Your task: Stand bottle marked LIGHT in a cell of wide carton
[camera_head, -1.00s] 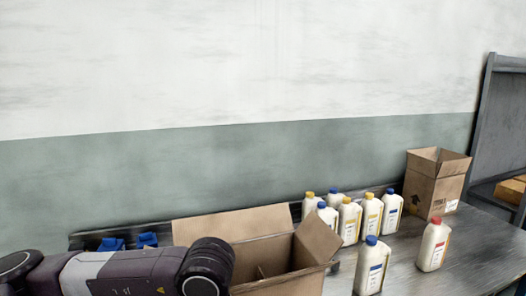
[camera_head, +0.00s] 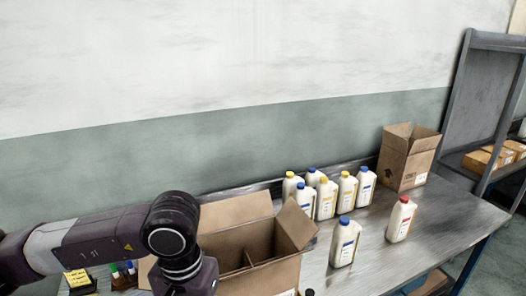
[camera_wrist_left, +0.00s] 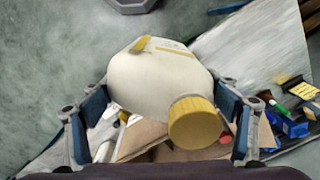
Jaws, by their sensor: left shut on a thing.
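My left gripper (camera_wrist_left: 163,103) is shut on a white bottle (camera_wrist_left: 150,78) with a yellow cap (camera_wrist_left: 194,122) and a yellow-edged label; I cannot read its wording. The bottle lies tilted across the wrist view. In the head view my left arm reaches in front of the left part of the open wide carton (camera_head: 285,277), and the gripper and held bottle are out of sight. The carton's flaps are open and a divider (camera_head: 250,258) shows inside. Its left cells are hidden. My right gripper is in neither view.
Several white bottles with yellow or blue caps (camera_head: 326,198) stand behind the carton. A blue-capped bottle (camera_head: 344,243) and a red-capped one (camera_head: 401,220) stand nearer. A narrower open carton (camera_head: 408,158) is at the back right. Small items (camera_head: 122,272) lie at left.

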